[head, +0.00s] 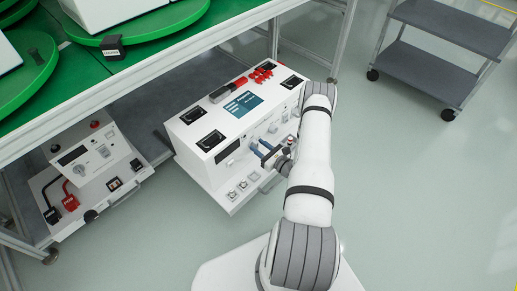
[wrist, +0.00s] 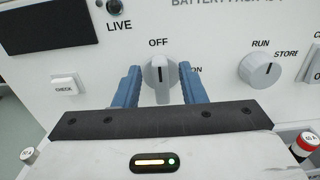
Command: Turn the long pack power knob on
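The long white battery pack (head: 198,168) stands on the lower shelf, its front panel facing my arm. In the wrist view its grey power knob (wrist: 160,80) has its pointer up at the OFF label; the ON label sits to its right, partly covered by a finger. My gripper (head: 262,152) is at the front panel. In the wrist view my gripper (wrist: 161,72) is open, one blue finger on each side of the knob, with a visible gap on both sides. The knob is hidden behind the gripper in the head view.
A smaller white unit (head: 90,165) stands left of the pack. A grey cart (head: 435,75) is at the back right. Open floor lies between.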

